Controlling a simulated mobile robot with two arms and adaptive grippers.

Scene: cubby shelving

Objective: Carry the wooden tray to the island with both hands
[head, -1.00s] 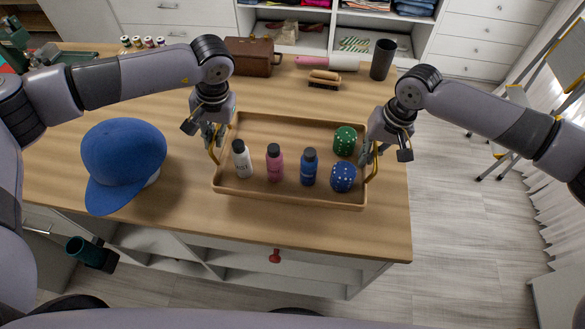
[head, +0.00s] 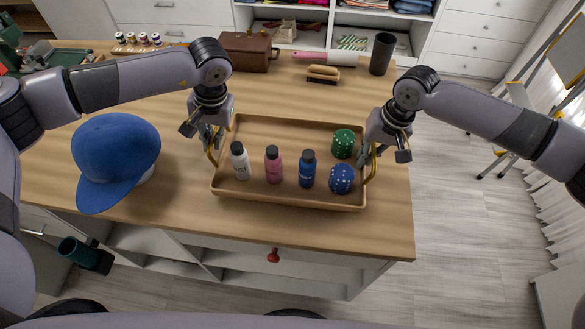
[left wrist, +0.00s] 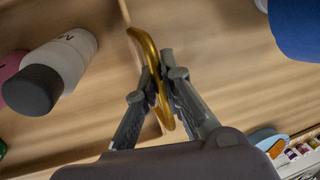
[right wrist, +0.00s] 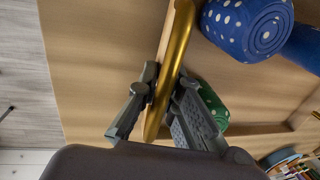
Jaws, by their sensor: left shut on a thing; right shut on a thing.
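The wooden tray (head: 285,199) is at the front right part of the wooden island top, with a gold handle at each short end. It holds a white bottle (head: 240,161), a pink bottle (head: 273,166), a blue bottle (head: 307,170), a green dotted object (head: 343,143) and a blue dotted object (head: 341,180). The bottles stand upright. My left gripper (head: 212,147) is shut on the left gold handle (left wrist: 145,45). My right gripper (head: 368,158) is shut on the right gold handle (right wrist: 181,45). I cannot tell whether the tray touches the top.
A blue cap (head: 112,158) lies left of the tray on the island top (head: 150,215). A stepladder (head: 515,95) stands at the right on open floor.

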